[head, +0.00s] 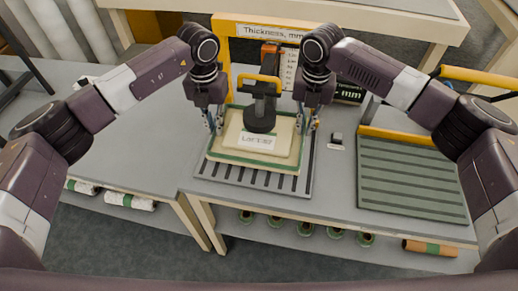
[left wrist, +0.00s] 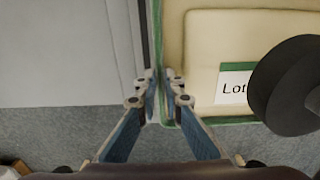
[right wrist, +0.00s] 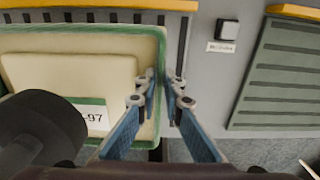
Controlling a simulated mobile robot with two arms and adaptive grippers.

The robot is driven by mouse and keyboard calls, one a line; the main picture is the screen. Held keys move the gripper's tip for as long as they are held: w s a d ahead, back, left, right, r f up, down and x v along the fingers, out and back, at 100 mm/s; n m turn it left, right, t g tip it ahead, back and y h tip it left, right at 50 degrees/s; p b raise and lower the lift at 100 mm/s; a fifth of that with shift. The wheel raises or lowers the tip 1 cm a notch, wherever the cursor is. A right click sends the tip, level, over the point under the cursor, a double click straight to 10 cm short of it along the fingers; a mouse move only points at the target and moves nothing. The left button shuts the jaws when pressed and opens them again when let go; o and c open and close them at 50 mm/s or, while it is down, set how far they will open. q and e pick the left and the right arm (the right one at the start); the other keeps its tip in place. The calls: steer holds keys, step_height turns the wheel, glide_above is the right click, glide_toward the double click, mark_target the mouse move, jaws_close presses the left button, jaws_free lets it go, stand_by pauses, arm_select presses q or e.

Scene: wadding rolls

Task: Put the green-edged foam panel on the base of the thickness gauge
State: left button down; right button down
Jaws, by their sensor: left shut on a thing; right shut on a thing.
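The green-edged foam panel (head: 226,153) is cream, with a raised middle and a white lot label. It is level over the grey slotted base (head: 302,185) of the thickness gauge; I cannot tell whether it touches the base. My left gripper (head: 215,122) is shut on its left edge, also seen in the left wrist view (left wrist: 161,88). My right gripper (head: 308,122) is shut on its right edge, also seen in the right wrist view (right wrist: 166,88). The gauge's round black foot (head: 260,118) stands over the panel's middle, hiding part of it and the label.
The gauge's yellow frame (head: 222,55) rises behind the panel. A green ribbed board with a yellow bar (head: 410,175) lies at the right of the bench. A small dark block (head: 337,138) sits between them. The bench at left (head: 130,140) is clear. Rolls lie on the shelf below.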

mark_target(217, 137)
arm_select(q)
steer(key=shift+f, duration=0.1)
arm_select(e)
steer(key=shift+d+f, duration=0.15)
steer(key=shift+f, duration=0.05)
